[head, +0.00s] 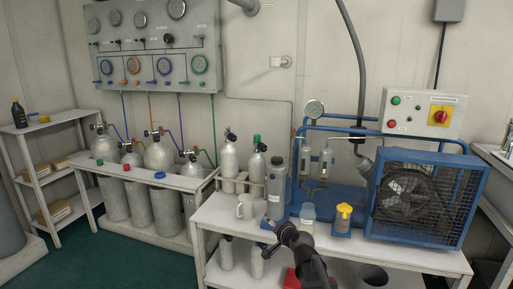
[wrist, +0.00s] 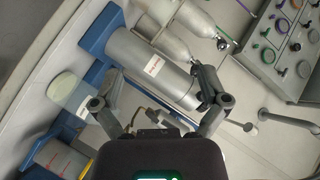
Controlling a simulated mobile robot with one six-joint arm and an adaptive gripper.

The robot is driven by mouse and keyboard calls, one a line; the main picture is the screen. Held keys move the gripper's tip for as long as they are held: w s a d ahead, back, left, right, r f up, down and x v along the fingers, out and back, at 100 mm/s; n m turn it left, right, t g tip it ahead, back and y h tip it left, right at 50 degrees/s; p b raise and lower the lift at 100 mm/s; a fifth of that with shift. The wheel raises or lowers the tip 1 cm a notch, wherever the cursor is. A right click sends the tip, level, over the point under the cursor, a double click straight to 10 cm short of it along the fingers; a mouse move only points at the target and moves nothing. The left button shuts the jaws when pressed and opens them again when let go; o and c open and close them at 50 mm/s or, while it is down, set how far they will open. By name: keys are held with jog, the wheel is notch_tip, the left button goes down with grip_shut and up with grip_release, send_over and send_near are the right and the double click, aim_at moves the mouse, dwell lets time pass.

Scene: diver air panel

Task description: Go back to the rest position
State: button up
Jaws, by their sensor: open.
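My gripper (wrist: 155,85) is open in the wrist view, with its two dark fingers spread apart and nothing held between them. A grey labelled cylinder (wrist: 148,68) lies in the view beyond the fingertips; contact is not evident. In the head view my dark arm (head: 305,257) reaches up over the front of the white bench (head: 420,258), and the fingers are hard to make out there. The grey cylinder (head: 277,190) stands upright on the bench behind my arm.
A clear jar (head: 307,215) and a yellow-topped container (head: 343,217) stand close to my arm. The blue caged fan compressor (head: 420,200) fills the bench's right side. The gauge panel (head: 150,50) hangs on the wall.

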jog(key=s+d+f+n+g+h, duration=0.2)
jog(key=s+d+f+g, duration=0.2)
jog(key=s, duration=0.4)
jog(key=s+d+f+n+g+h, duration=0.2)
jog(key=s+d+f+g, duration=0.25)
jog(key=s, duration=0.45)
jog(key=s+d+f+n+g+h, duration=0.2)
jog(key=s+d+f+g, duration=0.15)
jog(key=s, duration=0.45)
notch_tip(320, 180, up, 36)
jog(key=p, duration=3.6)
jog(key=shift+a+g+p, duration=0.3)
jog(key=shift+g, duration=0.1)
jog(key=shift+c, duration=0.2)
